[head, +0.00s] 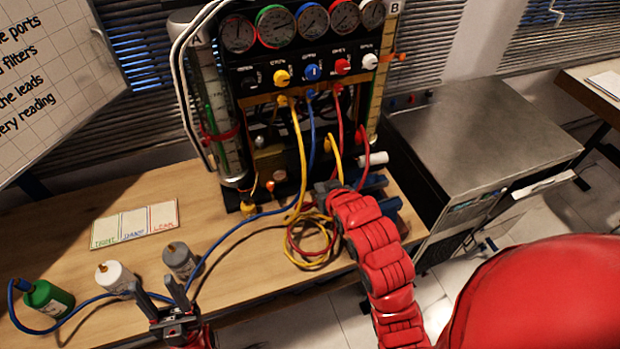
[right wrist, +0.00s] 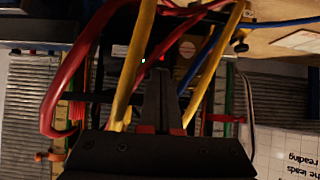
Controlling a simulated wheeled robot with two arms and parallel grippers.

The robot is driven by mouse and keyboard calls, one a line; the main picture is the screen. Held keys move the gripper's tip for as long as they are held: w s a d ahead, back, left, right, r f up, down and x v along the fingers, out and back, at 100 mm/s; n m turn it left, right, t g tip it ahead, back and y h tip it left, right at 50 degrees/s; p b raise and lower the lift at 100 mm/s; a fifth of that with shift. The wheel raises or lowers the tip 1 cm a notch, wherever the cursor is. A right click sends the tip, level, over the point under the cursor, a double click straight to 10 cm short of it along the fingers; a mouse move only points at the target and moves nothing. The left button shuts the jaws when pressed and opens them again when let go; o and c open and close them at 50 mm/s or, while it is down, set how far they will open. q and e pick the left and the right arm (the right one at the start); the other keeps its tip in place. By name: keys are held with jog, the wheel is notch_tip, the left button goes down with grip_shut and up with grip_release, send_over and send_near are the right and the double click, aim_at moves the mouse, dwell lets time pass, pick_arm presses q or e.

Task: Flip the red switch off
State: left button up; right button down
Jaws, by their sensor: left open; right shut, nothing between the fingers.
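The gauge rig (head: 300,75) stands on the wooden bench with gauges, coloured knobs and hoses. I cannot clearly pick out the red switch in either view; the hoses and my right gripper cover much of the rig's lower part. My right gripper (right wrist: 158,72) is shut and empty, pointing in among the yellow and red hoses in the right wrist view. In the head view my right arm reaches to the rig's lower right. My left gripper (head: 157,290) is open and empty, low over the bench's front.
Yellow hoses (head: 300,150) and red hoses (head: 363,150) hang before the rig, with a coil on the bench. Green (head: 48,298), white (head: 115,276) and grey (head: 181,260) canisters stand near my left gripper. A labelled card (head: 135,223) lies behind them. A metal cabinet (head: 480,130) stands right.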

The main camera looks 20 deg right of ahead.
jog(key=b, duration=0.7)
send_near(304, 173)
jog(key=p+x, duration=0.3)
jog(key=x, duration=0.2)
jog(key=shift+w+f, duration=0.6)
jog(key=shift+w, duration=0.05)
jog(key=shift+f, duration=0.1)
